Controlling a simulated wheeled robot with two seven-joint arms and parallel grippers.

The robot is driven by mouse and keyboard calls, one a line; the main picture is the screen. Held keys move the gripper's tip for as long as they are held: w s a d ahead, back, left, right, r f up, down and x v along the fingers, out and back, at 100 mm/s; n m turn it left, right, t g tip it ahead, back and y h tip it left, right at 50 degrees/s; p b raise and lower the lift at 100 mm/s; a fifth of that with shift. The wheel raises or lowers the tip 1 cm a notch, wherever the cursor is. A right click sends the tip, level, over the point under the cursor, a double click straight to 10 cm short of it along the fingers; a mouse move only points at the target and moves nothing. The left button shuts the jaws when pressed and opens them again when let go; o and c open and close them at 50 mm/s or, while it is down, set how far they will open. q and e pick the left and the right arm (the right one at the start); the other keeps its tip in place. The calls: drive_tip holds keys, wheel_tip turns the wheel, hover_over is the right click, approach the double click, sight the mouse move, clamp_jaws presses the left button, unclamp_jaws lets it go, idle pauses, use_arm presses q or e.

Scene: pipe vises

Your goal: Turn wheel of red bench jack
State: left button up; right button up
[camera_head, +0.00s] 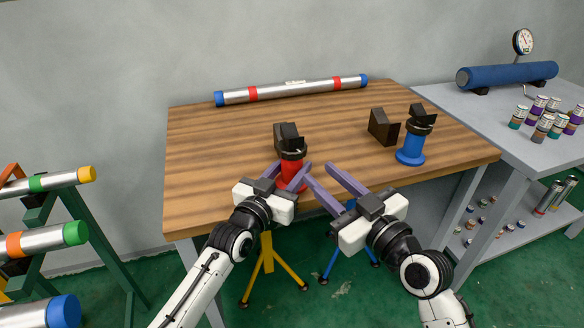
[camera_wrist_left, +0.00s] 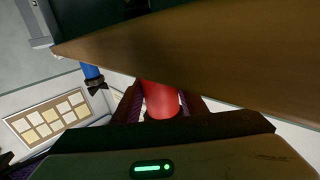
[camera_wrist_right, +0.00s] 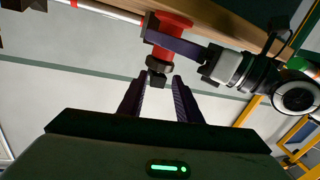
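The red bench jack (camera_head: 292,174) stands at the table's front edge, with a dark ring and dark jaw block (camera_head: 290,142) on top. Its red body also shows in the left wrist view (camera_wrist_left: 162,101). My left gripper (camera_head: 290,172) is open, with its purple fingers on either side of the red body below the dark ring. Light slivers show beside the body; finger contact is unclear. My right gripper (camera_head: 318,167) is open and empty, to the right of the jack. In the right wrist view, the jack's dark top (camera_wrist_right: 157,78) appears beyond the fingertips, not gripped.
A blue jack (camera_head: 411,148) and a dark block (camera_head: 383,127) stand to the right on the wooden table (camera_head: 215,165). A silver pipe (camera_head: 292,91) lies at the back. A grey bench (camera_head: 470,105) with cans is at right; a pipe rack (camera_head: 88,240) is at left.

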sight(282, 141)
use_arm(q)
clamp_jaws()
use_arm(e)
drive_tip(key=o, duration=0.4)
drive_tip(key=shift+w+a, duration=0.1)
drive_tip(key=o, duration=0.6)
drive_tip(key=w+y, duration=0.1)
drive_tip(key=w, duration=0.1)
drive_tip(key=w+a+g+y, duration=0.1)
drive_tip(key=shift+w+a+r, duration=0.1)
drive_tip(key=shift+w+r, duration=0.1)
drive_tip(key=shift+w, duration=0.15)
drive_tip(key=shift+w+a, duration=0.2)
drive_tip(key=shift+w, duration=0.45)
drive_tip(key=x, duration=1.1)
drive_tip(key=shift+a+f, duration=0.15)
drive_tip(key=shift+c, duration=0.3)
drive_tip(key=c, duration=1)
drive_tip(key=shift+f+g, duration=0.1)
drive_tip(key=shift+g, duration=0.3)
